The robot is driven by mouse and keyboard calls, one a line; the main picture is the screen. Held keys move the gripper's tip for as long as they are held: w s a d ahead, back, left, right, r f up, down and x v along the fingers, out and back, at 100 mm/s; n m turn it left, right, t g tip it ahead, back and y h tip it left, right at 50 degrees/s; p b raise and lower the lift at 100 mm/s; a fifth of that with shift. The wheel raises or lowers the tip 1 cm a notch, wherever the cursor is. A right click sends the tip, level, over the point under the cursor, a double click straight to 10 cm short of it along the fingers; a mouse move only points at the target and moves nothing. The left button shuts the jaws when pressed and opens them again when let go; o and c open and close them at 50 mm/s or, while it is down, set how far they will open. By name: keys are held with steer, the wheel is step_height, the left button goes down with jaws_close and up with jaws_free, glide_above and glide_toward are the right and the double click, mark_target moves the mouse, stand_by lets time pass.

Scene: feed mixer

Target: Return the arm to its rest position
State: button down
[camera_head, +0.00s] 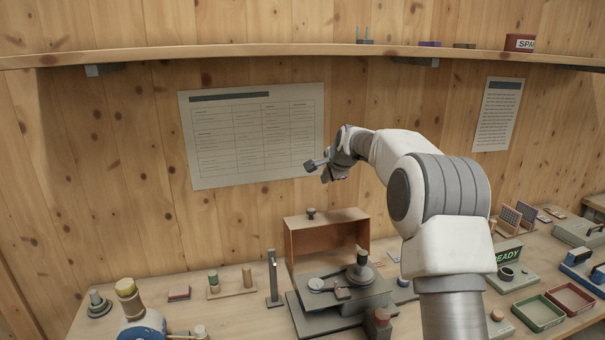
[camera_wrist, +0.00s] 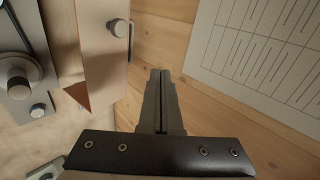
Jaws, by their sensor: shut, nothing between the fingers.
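My arm rises from the lower right in the head view and bends left at the elbow. My gripper (camera_head: 318,170) is in the air above the bench, in front of the lower right corner of the wall chart (camera_head: 245,135). In the wrist view my gripper (camera_wrist: 161,75) has its two fingers together, with nothing between them. The copper-coloured box (camera_head: 325,238) with a dark knob (camera_head: 311,213) on top stands on the bench below the gripper. The box also shows at the upper left of the wrist view (camera_wrist: 98,50).
A shelf (camera_head: 200,54) runs along the wall above. A grey machine (camera_head: 345,297) and a dark post (camera_head: 273,278) stand on the bench by the box. A green tray (camera_head: 538,314) and a red tray (camera_head: 570,298) lie at right. The air around the gripper looks clear.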

steer(key=s+a+r+n+g+h, duration=0.1)
steer(key=s+r+n, duration=0.35)
steer(key=s, duration=0.85)
steer(key=s+r+n+g, duration=0.1)
steer(key=s+r+n, duration=0.35)
steer(key=s, duration=0.75)
steer(key=s+d+f+n, duration=0.1)
steer(key=s+f+n, duration=0.2)
steer(key=s, duration=1.1)
steer(key=s+d+f+n+g, duration=0.1)
steer(key=s+f+n, duration=0.2)
steer(key=s, duration=1.1)
step_height(320, 180, down, 3)
steer(key=shift+r+g+h, duration=0.2)
steer(key=shift+g+h, duration=0.1)
steer(key=shift+h, duration=0.1)
